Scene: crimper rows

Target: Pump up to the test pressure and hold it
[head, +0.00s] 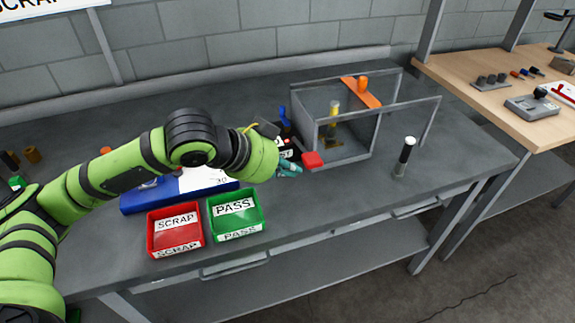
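My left arm reaches in from the left, and its gripper (290,168) is at the front left of the clear-walled cage. Only its teal fingertips show past the wrist, so I cannot tell whether they are open or shut. Just behind the wrist stands a dark unit with a partly covered label (284,143). A blue upright part (285,122) rises behind it, mostly hidden. A red block (313,160) sits beside the fingertips, apparently apart from them. The grey-framed cage (377,138) holds a yellow upright piece (334,112). My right gripper is not in view.
A blue-edged panel with a white face (205,183) lies partly under my arm. A red SCRAP tray (176,231) and a green PASS tray (237,215) stand at the front. An orange bar (361,92) lies on the cage top. A black-and-white cylinder (404,157) stands to the right.

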